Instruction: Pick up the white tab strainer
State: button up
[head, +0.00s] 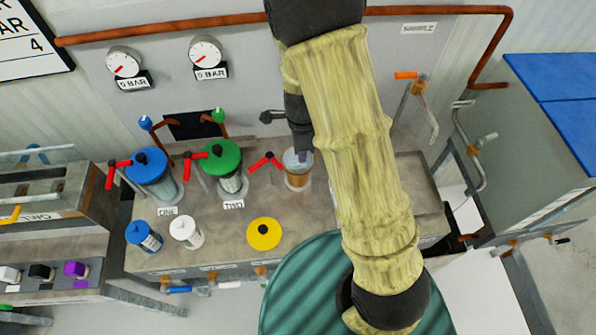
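A small strainer with a white top (186,232) stands on the grey bench, in front of the two lidded filter housings. A similar strainer with a blue top (144,236) stands just left of it. My gripper (301,157) is small and partly hidden by my arm. It appears above the open, lidless third housing (298,181), up and to the right of the white strainer and well apart from it. Whether its fingers are open or shut cannot be made out.
A yellow lid (264,233) lies on the bench right of the white strainer. Behind stand a blue-lidded housing (151,170) and a green-lidded housing (225,166), with red valve handles (118,173) beside them. Bare bench shows between strainer and yellow lid.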

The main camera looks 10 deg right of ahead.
notch_tip(320, 180, down, 5)
jog(key=shift+a+f+p, duration=0.1)
jog(key=shift+a+p, duration=0.05)
jog(key=shift+p, duration=0.15)
jog(key=shift+c, duration=0.4)
grip_shut()
